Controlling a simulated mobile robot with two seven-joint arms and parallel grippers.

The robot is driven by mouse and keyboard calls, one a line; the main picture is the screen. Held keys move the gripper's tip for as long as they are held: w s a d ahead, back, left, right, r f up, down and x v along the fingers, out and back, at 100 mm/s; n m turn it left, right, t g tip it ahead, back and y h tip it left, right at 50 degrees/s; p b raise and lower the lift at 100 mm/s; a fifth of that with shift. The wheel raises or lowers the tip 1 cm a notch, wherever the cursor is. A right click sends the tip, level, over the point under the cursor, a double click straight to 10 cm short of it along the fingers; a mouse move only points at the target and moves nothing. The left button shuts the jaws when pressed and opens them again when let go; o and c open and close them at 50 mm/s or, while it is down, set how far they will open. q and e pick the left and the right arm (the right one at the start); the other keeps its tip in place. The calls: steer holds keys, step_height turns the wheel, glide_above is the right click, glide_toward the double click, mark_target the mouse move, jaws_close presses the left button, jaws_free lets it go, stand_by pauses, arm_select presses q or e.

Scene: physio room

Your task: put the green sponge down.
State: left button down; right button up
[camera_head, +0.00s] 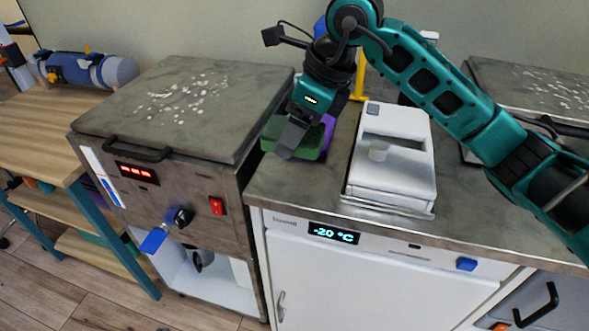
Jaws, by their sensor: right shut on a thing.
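My right gripper (293,137) reaches down from the teal arm that comes in from the right. It is shut on the green sponge (307,143), a dark green block at the left end of the grey counter top. The gripper hides part of the sponge. A purple thing (328,130) shows just behind and to the right of the sponge. I cannot tell whether the sponge touches it or the counter. My left gripper is not in view.
A white device (393,160) stands on the grey counter (290,190), right of the sponge. A metal-topped unit (180,105) with a red display stands close on the left. A yellow thing (359,78) is behind the gripper. The counter's front left is bare.

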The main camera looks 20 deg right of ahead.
glide_above(288, 180)
steer(key=d, duration=0.1)
steer(key=f, duration=0.4)
steer(key=shift+s+d+f, duration=0.1)
steer(key=shift+s+f, duration=0.1)
steer(key=shift+s, duration=0.2)
arm_select(q)
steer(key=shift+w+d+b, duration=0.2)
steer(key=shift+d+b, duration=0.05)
steer(key=shift+b, duration=0.15)
arm_select(e)
steer(key=shift+f, duration=1.95)
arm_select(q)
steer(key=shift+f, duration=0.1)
